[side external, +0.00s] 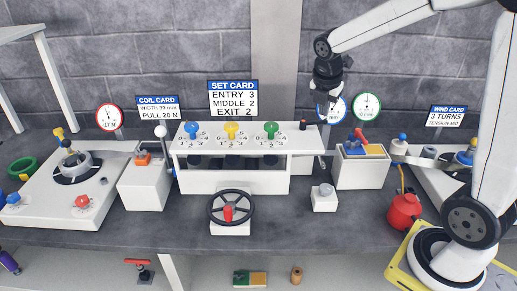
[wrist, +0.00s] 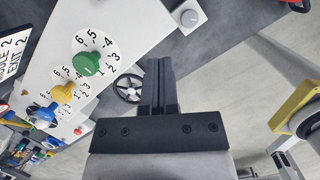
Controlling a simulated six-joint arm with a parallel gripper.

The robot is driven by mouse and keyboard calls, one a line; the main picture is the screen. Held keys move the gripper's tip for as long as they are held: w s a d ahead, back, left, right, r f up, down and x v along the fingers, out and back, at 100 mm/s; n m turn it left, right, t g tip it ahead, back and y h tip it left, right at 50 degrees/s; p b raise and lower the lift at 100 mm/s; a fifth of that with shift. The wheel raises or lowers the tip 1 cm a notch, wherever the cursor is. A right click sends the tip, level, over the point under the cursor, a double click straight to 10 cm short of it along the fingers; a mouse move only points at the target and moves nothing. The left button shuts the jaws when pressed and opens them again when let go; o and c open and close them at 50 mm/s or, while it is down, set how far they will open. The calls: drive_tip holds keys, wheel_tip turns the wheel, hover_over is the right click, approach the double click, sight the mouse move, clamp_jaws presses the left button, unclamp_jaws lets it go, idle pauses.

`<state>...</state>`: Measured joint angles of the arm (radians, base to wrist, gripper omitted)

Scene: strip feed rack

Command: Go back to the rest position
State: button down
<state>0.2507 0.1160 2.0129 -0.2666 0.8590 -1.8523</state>
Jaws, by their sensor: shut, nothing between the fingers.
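My gripper (side external: 325,105) hangs in the air near the right end of the white rack (side external: 230,183), pointing down. In the wrist view its dark fingers (wrist: 158,82) are together with nothing between them. The rack top carries a blue knob (side external: 191,129), a yellow knob (side external: 231,129) and a green knob (side external: 271,129), each on a numbered dial. The green knob (wrist: 87,64) also shows in the wrist view, left of the fingers and apart from them. The exact knob settings are too small to read surely.
A set card (side external: 233,98) stands behind the rack, and a black handwheel (side external: 230,207) in front. Right of the rack are a box with a red lever (side external: 361,138), round gauges (side external: 367,105) and a red canister (side external: 403,212). The bench front (side external: 290,225) has bare room.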

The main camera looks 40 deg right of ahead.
drive_tip(key=s+a+f+m+y, duration=0.1)
drive_tip(key=s+a+f+m, duration=0.4)
drive_tip(key=m, duration=0.5)
drive_tip(key=s+a+f+m+t+y, duration=0.1)
drive_tip(key=s+a+f+m, duration=0.4)
drive_tip(key=a+m, duration=0.3)
drive_tip(key=shift+a+f+m+y, duration=0.25)
drive_tip(key=shift+f+m, duration=0.25)
drive_tip(key=shift+m, duration=0.6)
